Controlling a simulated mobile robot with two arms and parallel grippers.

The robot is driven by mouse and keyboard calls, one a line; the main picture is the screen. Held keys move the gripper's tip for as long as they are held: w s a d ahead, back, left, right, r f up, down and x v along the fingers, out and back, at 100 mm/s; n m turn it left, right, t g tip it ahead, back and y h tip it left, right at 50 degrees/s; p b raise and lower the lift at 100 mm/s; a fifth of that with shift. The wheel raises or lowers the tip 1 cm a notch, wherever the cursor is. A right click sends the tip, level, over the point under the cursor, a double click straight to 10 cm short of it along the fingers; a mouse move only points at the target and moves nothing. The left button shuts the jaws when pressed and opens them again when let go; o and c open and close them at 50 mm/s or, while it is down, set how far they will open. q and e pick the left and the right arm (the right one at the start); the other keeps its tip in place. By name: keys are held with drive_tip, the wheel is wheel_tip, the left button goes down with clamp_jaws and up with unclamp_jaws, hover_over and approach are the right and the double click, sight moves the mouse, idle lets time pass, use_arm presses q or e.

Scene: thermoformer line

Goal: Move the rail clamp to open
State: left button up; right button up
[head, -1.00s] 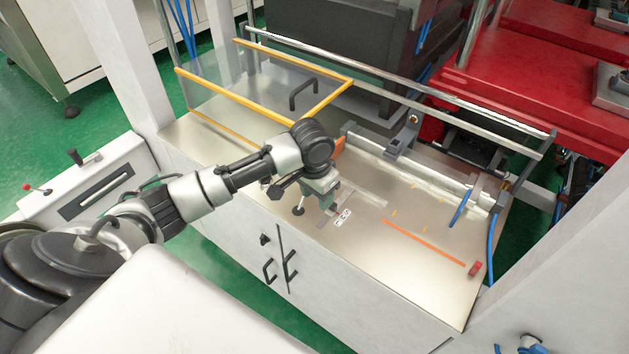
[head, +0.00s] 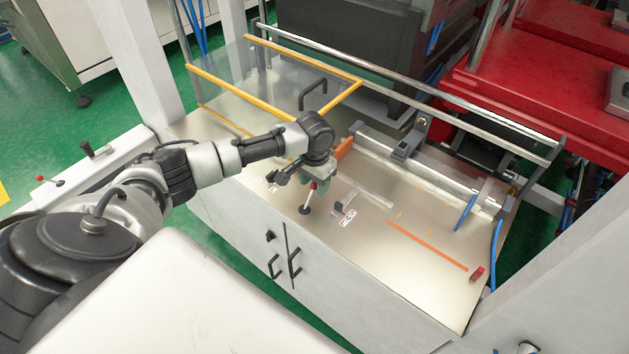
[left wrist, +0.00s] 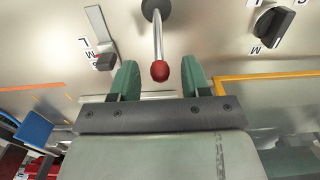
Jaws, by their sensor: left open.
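A lever with a red ball end (head: 313,186) stands tilted on a round dark foot (head: 304,210) on the metal table top. I take it to be the rail clamp, though no readable label names it. My left gripper (head: 316,188) is just behind the ball. In the left wrist view my left gripper (left wrist: 160,82) is open, with its green fingers apart. The red ball (left wrist: 160,71) shows between the fingertips on its silver rod (left wrist: 157,40), and I see no finger closed on it. My right gripper is in neither view.
A grey lever (left wrist: 100,38) with letters beside it and a black knob (left wrist: 272,26) flank the red-ball lever. A yellow-framed clear guard (head: 250,85) stands behind my left arm. An orange strip (head: 427,245) and small red block (head: 477,274) lie on the clear right side.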

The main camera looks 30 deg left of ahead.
use_arm(q)
drive_tip(key=shift+f, duration=0.45)
drive_tip(key=shift+c, duration=0.3)
clamp_jaws()
drive_tip(key=shift+w, duration=0.1)
